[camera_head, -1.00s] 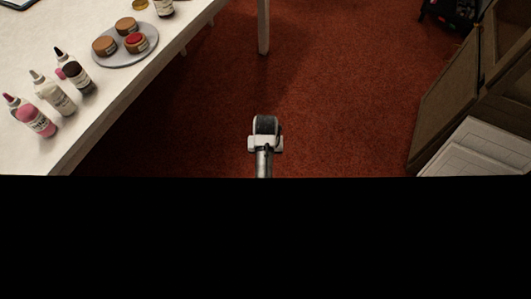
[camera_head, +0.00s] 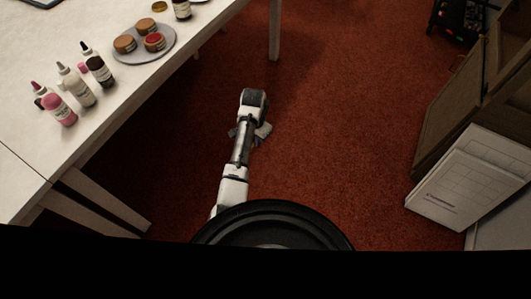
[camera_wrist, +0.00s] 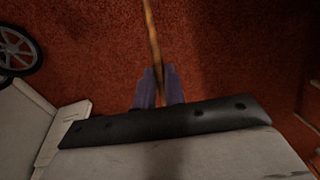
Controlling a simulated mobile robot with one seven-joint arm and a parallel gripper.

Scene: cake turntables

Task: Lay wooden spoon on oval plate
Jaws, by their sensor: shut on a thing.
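My gripper (camera_wrist: 159,88) is shut on a thin wooden stick, which looks like the handle of the wooden spoon (camera_wrist: 152,35). The stick runs up out of the top of the wrist view, so its far end is not seen there. In the head view my gripper (camera_head: 257,140) is over the red carpet, right of the table and mostly hidden behind my arm; the spoon cannot be made out there.
A white table (camera_head: 40,145) fills the left side. A white box (camera_head: 465,180) and a brown cabinet (camera_head: 445,115) stand at right. Carpet between is clear.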

